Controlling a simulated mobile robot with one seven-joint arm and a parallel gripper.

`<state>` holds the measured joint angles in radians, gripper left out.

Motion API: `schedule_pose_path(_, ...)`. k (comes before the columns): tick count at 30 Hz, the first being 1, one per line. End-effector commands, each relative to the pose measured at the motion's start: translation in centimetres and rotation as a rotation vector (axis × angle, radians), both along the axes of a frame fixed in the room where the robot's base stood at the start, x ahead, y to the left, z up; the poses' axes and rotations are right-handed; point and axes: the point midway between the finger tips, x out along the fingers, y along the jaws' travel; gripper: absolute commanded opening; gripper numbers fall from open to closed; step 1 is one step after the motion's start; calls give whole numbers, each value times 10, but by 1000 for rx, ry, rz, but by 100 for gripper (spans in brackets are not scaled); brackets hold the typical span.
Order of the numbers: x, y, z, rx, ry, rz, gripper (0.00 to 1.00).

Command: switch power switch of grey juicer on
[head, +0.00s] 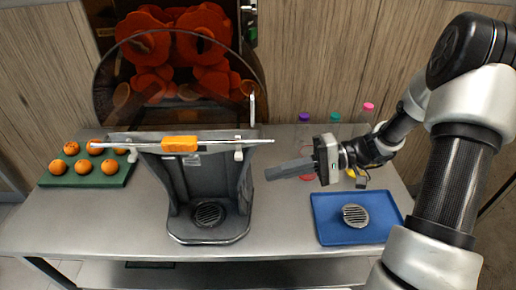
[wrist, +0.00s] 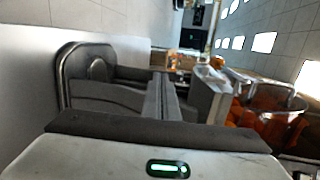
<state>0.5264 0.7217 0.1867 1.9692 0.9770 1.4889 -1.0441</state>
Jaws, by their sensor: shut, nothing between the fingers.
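The grey juicer (head: 208,178) stands upright on the metal table, left of the middle in the head view. It has orange rotors behind a clear round cover at the top. I cannot make out its power switch in either view. My gripper (head: 268,174) is shut and empty. In the wrist view the fingers (wrist: 163,97) reach forward from the gripper body. The juicer's dark base (wrist: 85,65) shows at left there, and its orange parts (wrist: 255,108) at right.
A green tray (head: 48,181) with several oranges is at the left. A blue tray (head: 325,225) with a round metal strainer (head: 355,215) is at the right, below my arm. Bottles with purple, green and pink caps (head: 369,106) stand at the back.

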Motion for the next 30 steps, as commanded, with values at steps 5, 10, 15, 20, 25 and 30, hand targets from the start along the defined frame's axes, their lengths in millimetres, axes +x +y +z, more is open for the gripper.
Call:
schedule_pose_path(5, 39, -23, -48, 268, -41, -189, 0)
schedule_pose_path(10, 68, -52, -86, 462, -112, -393, 0)
schedule_pose_path(15, 83, -76, -113, 566, -170, -548, 0)
schedule_pose_path(20, 88, -86, -124, 600, -194, -611, 0)
schedule_pose_path(25, 89, -87, -124, 604, -199, -618, 0)
schedule_pose_path(30, 89, -87, -124, 603, -197, -616, 0)
